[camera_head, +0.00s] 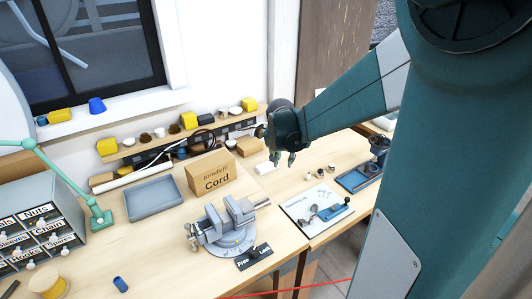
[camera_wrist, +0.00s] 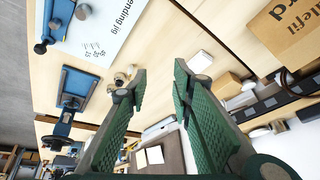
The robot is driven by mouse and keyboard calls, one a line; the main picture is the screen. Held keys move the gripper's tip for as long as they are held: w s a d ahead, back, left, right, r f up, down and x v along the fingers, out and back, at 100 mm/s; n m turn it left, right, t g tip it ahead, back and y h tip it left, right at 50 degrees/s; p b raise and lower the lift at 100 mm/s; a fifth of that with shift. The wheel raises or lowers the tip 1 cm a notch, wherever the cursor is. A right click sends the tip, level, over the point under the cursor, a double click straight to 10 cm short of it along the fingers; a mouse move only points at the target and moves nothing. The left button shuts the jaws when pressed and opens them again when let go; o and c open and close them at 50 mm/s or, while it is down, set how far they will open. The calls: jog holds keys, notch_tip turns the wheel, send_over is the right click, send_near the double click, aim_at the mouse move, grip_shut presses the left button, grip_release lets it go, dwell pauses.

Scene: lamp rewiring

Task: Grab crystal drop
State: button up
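I cannot make out a crystal drop for sure in either view. My gripper (camera_head: 283,154) hangs above the back of the bench, to the right of the cord box. In the wrist view its two green ribbed fingers (camera_wrist: 160,80) are apart, with bare wood showing between the tips and nothing held. Several small round parts (camera_head: 319,173) stand on the bench to the right of the gripper; in the wrist view some show beside the left fingertip (camera_wrist: 121,79), partly hidden by it. A small white block (camera_head: 264,168) lies just below the gripper in the head view.
The cardboard cord box (camera_head: 211,173), grey tray (camera_head: 154,198) and vise (camera_head: 226,226) stand to the left. A white bending-jig sheet (camera_head: 300,208) and a blue-based device (camera_head: 360,180) lie to the right. A shelf of bulbs and spools (camera_head: 175,137) runs along the wall.

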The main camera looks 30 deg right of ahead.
aim_at(309, 175)
jog(key=w+d+f+m+g, duration=0.1)
jog(key=d+f+m, duration=0.1)
jog(key=d+f, duration=0.3)
jog(key=w+d+f+m+p, duration=0.1)
jog(key=d+f, duration=0.4)
jog(key=d, duration=0.6)
jog(key=shift+f+m+g+h, duration=0.4)
jog(key=shift+m, duration=0.4)
jog(key=shift+d, duration=0.1)
jog(key=shift+x, duration=1.25)
jog(key=shift+f, duration=0.15)
jog(key=shift+x, duration=2.5)
jog(key=shift+w, duration=0.15)
jog(key=shift+c, duration=0.6)
jog(key=c, duration=0.6)
